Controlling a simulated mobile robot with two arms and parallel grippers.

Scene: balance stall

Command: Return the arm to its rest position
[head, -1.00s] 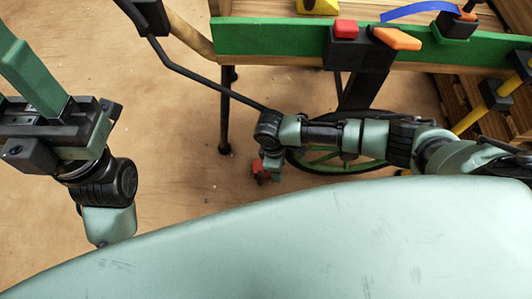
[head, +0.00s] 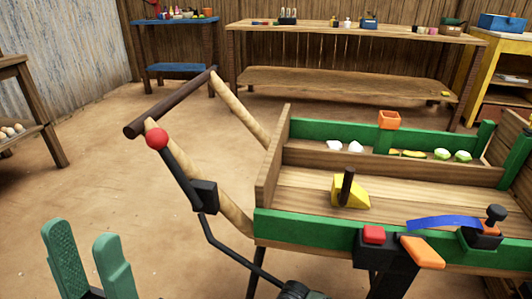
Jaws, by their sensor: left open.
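My left gripper (head: 86,235) stands at the bottom left of the head view. Its two green fingers point up and are spread apart, with nothing between them. It is clear of the cart, to the left of it above the sandy floor. Most of my left arm is below the picture. A small piece of my right arm shows at the bottom edge, below the cart; my right gripper is not in view.
A wooden cart with a green side board (head: 310,229) fills the right. Its red-knobbed lever (head: 157,139) and dark handle bar (head: 172,101) reach left. A yellow wedge (head: 352,191) lies in the cart. Workbenches (head: 345,30) stand behind. The floor (head: 100,170) left of the cart is open.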

